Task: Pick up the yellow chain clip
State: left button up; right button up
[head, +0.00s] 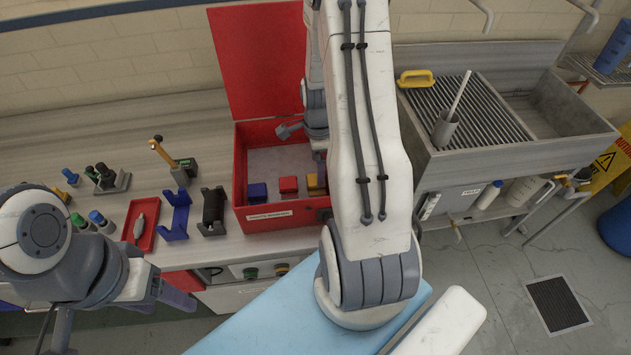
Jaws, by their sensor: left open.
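The yellow chain clip (316,185) stands in the red box, at the right of a row of clips. It is partly hidden by the large white link of my right arm. A blue clip (257,192) and a red clip (289,186) stand to its left. The lower end of my right arm hangs over the box just behind the yellow clip; its gripper is mostly hidden, so contact and jaw state are unclear. My left gripper (178,296) is open and low in front of the bench, well left of the box, with nothing seen in it.
The red box (240,178) has its lid (258,60) raised at the back. On the bench left of it are a blue bracket (180,215), a black bracket (213,212) and a small red tray (131,224). A sink (560,120) stands at right.

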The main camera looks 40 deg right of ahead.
jog(key=shift+a+f+p, duration=0.15)
jog(key=shift+f+p, duration=0.2)
jog(key=shift+f, duration=0.2)
jog(key=f+p, duration=0.1)
jog(key=f, duration=0.2)
jog(key=shift+a+f, duration=0.15)
jog(key=shift+a, duration=0.05)
jog(key=shift+f, duration=0.55)
jog(key=c, duration=1.3)
jog(key=shift+c, duration=0.5)
jog(key=shift+r, duration=0.15)
